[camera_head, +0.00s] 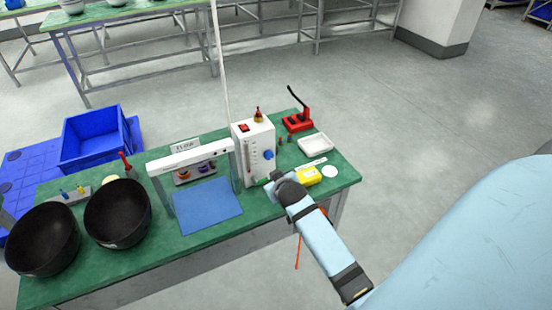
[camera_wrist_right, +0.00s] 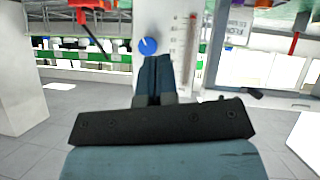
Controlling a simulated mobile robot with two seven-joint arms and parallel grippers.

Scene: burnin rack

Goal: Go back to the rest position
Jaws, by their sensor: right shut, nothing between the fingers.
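My right arm reaches in from the lower right in the head view, and its gripper (camera_head: 278,178) is over the front right part of the green table (camera_head: 130,265), close to the white box with a blue knob (camera_head: 255,150). In the right wrist view the two fingers of this gripper (camera_wrist_right: 155,62) are pressed together, with nothing between them. They point at the front of the white box (camera_wrist_right: 180,45), with the blue knob (camera_wrist_right: 148,46) just left of the fingertips. Whether they touch the box cannot be told. My left gripper is not in view.
A white frame (camera_head: 190,157) over a blue mat (camera_head: 207,205) stands left of the box. A red press (camera_head: 298,122), white tray (camera_head: 315,145) and yellow item (camera_head: 308,175) lie near the gripper. Two black bowls (camera_head: 117,213) are at left. The floor right of the table is clear.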

